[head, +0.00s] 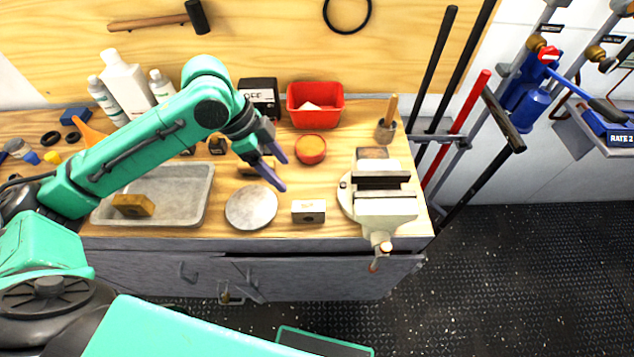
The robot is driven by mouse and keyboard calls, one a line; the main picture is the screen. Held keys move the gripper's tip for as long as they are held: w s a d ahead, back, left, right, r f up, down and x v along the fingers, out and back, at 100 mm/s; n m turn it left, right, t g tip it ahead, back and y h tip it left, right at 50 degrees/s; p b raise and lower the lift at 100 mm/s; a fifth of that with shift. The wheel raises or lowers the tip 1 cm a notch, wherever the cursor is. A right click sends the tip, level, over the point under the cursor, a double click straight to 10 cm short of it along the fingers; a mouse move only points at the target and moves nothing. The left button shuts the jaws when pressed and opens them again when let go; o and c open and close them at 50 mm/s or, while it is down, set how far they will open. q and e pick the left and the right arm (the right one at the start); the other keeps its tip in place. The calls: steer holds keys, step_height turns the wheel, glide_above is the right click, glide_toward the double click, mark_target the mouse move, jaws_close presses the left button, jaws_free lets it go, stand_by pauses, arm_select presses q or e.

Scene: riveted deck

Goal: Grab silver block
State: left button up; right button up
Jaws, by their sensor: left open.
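A silver block (308,211) with a pale top and a small dark mark lies on the wooden workbench, near its front edge. It sits between a round grey disc and the vise. My left gripper (278,171) is open and empty, above the bench, up and to the left of the block and apart from it. Its two purple fingers point down and to the right. My right gripper is not in view.
The round disc (251,208) lies left of the block, and the vise (384,205) stands to its right. A grey tray (196,212) holds a tan block (133,205). An orange-topped red bowl (311,149) and a red bin (315,116) stand behind. Long-handled tools lean at right.

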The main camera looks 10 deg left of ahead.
arm_select(q)
steer(key=w, duration=0.1)
steer(key=p, duration=0.2)
glide_above(308, 205)
steer(key=s+a, duration=0.2)
steer(key=a, duration=0.1)
step_height(308, 205, down, 6)
steer(key=shift+w+d, duration=0.15)
steer(key=x, duration=0.3)
steer(key=w+p+x, duration=0.1)
steer(key=x, duration=0.2)
steer(key=shift+w+d, duration=0.1)
steer(key=shift+d, duration=0.05)
steer(key=shift+d+f, duration=0.1)
steer(key=shift+f, duration=0.25)
steer(key=shift+s, duration=0.2)
steer(key=c, duration=0.4)
steer(key=shift+w, duration=0.15)
jaws_close()
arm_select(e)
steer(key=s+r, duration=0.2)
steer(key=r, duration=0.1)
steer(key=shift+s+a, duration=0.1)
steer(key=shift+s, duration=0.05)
